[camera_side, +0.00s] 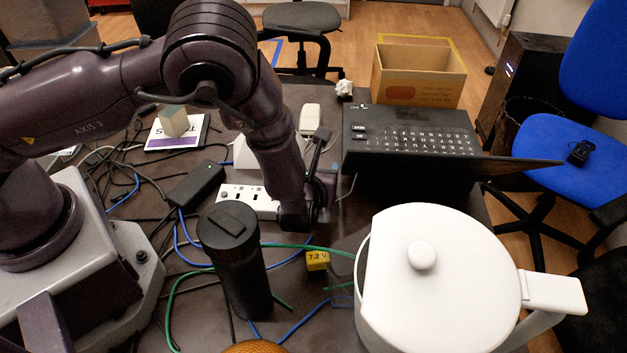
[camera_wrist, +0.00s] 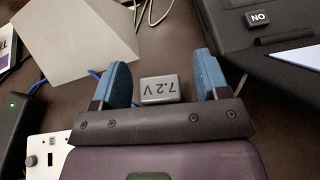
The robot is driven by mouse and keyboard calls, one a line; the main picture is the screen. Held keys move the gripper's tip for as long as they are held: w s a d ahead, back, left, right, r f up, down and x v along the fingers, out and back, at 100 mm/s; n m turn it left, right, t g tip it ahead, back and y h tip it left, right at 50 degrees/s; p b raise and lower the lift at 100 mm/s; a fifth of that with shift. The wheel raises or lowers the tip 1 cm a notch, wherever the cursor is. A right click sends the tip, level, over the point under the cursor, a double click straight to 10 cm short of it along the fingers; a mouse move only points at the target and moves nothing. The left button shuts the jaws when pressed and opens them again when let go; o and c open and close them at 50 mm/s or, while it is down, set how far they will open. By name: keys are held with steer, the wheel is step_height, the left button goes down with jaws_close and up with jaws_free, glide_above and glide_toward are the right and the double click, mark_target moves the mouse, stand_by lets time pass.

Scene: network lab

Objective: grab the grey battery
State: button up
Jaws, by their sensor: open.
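The grey battery (camera_wrist: 160,89), a small block marked 7.2 V, lies on the dark table in the wrist view, its label upside down. My gripper (camera_wrist: 162,78) is open, with one blue finger on each side of the battery and a visible gap to each. I cannot tell how far the fingertips are above the table. In the side view my wrist is low over the table beside the laptop; the fingers and the grey battery are hidden there. A yellow block (camera_side: 317,261), also marked 7.2 V, sits nearer the side camera.
A white power strip (camera_side: 240,200) and black adapter (camera_side: 197,184) lie left of my wrist. A black laptop (camera_side: 412,135) is to the right. A black bottle (camera_side: 234,265) and white kettle (camera_side: 440,285) stand in front.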

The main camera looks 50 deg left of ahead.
steer(key=shift+w+a+f, duration=0.15)
steer(key=shift+w+a, duration=0.15)
steer(key=shift+w, duration=0.05)
steer(key=c, duration=1.1)
steer(key=shift+o, duration=0.2)
